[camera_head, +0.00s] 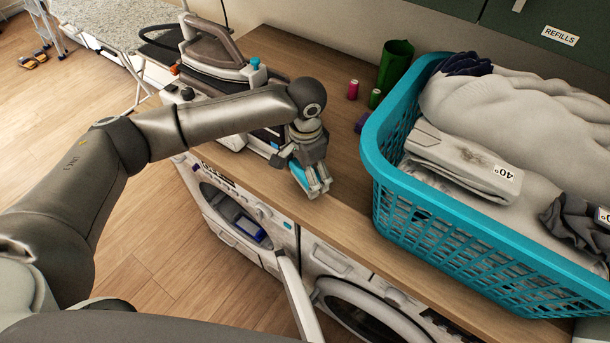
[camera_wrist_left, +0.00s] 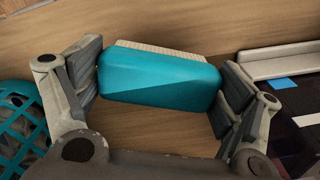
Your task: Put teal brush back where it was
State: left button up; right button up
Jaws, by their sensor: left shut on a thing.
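The teal brush (camera_wrist_left: 158,80) lies crosswise between the two fingers of my left gripper (camera_wrist_left: 160,92) in the left wrist view. Its pale bristles show along its upper edge. The fingers press on its two ends. In the head view, my left gripper (camera_head: 312,184) is over the wooden countertop near its front edge, and a strip of the teal brush (camera_head: 299,173) shows between the fingers. I cannot tell whether the brush touches the wood. My right gripper is not in view.
The countertop (camera_head: 350,207) has a narrow clear strip around the gripper. A teal laundry basket (camera_head: 375,165) with folded cloth stands to the right. A steam iron station (camera_head: 215,60) is at the back left. A green container (camera_head: 395,62) and small spools (camera_head: 353,90) stand behind.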

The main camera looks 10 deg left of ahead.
pick_arm(q)
jog(key=shift+s+f, duration=0.1)
jog(key=shift+f, duration=1)
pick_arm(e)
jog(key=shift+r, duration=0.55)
pick_arm(q)
jog(key=o, duration=0.7)
jog(key=shift+r, duration=0.1)
notch_tip(320, 180, up, 12)
jog(key=shift+f+b, duration=0.1)
jog(key=shift+b, duration=1.05)
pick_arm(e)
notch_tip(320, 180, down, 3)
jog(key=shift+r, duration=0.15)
